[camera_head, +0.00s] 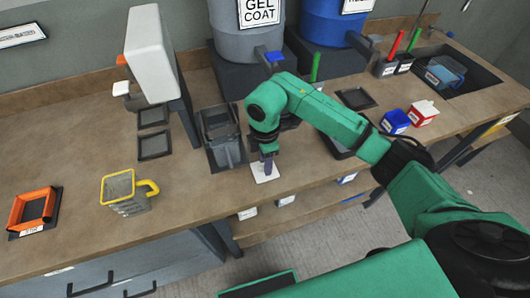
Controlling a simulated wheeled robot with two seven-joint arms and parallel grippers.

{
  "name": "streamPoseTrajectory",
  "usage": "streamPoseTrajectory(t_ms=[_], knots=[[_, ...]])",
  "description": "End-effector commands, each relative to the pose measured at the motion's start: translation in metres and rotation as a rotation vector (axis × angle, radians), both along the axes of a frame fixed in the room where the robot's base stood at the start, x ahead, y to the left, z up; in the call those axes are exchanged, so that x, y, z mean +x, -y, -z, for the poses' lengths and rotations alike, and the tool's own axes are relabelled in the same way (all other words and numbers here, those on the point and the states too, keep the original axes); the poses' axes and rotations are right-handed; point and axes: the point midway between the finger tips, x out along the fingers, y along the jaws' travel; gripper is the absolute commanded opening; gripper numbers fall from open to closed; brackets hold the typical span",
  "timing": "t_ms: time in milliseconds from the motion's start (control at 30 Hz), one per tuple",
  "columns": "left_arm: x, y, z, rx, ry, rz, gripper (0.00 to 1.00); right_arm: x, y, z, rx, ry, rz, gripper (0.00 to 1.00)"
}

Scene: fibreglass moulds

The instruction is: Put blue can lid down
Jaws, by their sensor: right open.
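A small blue can (396,121) with a white label stands on the right part of the bench, just left of a red can (423,112). A flat white square (264,172) lies near the bench's front edge; I cannot tell whether it is the blue can's lid. My right gripper (267,165) points down just over this square, with its jaws open. The fingertips are small and dark here, and I cannot tell whether they touch the square. My left gripper is out of view.
A grey gel coat drum (245,42) and a blue drum (335,22) stand at the back. A grey container (222,138) sits left of my right gripper. A yellow-handled jug (128,192) and an orange frame (33,207) stand at left.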

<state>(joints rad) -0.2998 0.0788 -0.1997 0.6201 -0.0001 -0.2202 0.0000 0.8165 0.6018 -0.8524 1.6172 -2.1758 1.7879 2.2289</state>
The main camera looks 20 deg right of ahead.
Motion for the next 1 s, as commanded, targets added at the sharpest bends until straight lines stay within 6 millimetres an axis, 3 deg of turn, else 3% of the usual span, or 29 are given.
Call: streamPoseTrajectory(t_ms=[167, 300, 400, 500, 1000], knots=[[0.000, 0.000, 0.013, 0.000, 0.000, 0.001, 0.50, 0.002, 0.000, -0.028, 0.002, 0.008, -0.001, 0.42], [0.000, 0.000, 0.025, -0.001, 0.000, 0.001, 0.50, 0.002, -0.001, -0.067, 0.003, 0.009, -0.002, 0.42], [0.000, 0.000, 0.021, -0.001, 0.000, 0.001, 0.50, 0.002, 0.000, -0.096, 0.000, 0.008, 0.000, 0.42], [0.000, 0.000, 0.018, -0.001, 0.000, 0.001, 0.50, 0.001, 0.000, -0.113, -0.001, 0.004, 0.001, 0.42], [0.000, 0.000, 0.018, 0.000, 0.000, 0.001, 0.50, 0.000, 0.000, -0.119, 0.001, 0.001, 0.001, 0.42]])
